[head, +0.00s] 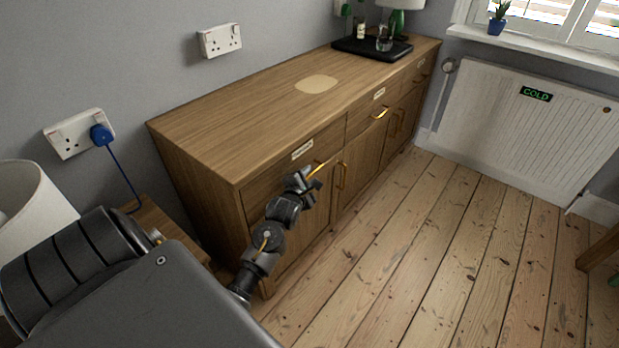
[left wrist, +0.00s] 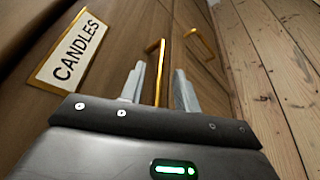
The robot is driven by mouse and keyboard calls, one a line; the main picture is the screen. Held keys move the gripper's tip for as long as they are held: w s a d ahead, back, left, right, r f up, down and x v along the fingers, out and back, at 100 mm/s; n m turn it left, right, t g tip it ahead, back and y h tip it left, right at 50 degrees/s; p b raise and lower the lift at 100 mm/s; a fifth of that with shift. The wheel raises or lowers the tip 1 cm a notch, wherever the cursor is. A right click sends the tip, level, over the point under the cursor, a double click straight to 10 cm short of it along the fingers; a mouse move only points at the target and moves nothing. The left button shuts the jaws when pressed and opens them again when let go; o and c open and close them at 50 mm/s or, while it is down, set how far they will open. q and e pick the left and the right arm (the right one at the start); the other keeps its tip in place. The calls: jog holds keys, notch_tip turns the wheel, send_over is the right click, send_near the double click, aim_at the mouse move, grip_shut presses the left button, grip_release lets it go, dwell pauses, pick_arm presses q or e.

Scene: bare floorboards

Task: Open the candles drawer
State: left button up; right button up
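The candles drawer (head: 270,183) is the nearest top drawer of the wooden sideboard and looks shut. Its white label (head: 302,150) reads CANDLES in the left wrist view (left wrist: 77,52). Its brass handle (head: 319,168) also shows in the left wrist view (left wrist: 160,62). My left gripper (head: 310,180) is at this handle, partly covering it in the head view. In the left wrist view its two fingers (left wrist: 159,85) stand apart, with the handle bar between them and visible gaps at the sides. My right gripper is not in view.
A brass cupboard door handle (head: 341,176) is just right of my left gripper; it shows in the wrist view (left wrist: 200,42). More drawers and doors run along the sideboard (head: 240,130). A black tray (head: 350,46) stands on top. The floorboards (head: 430,250) in front are clear.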

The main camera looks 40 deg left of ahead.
pick_arm(q)
jog(key=shift+w+a+f, duration=0.1)
jog(key=shift+w+a, duration=0.05)
jog(key=shift+w, duration=0.3)
grip_shut()
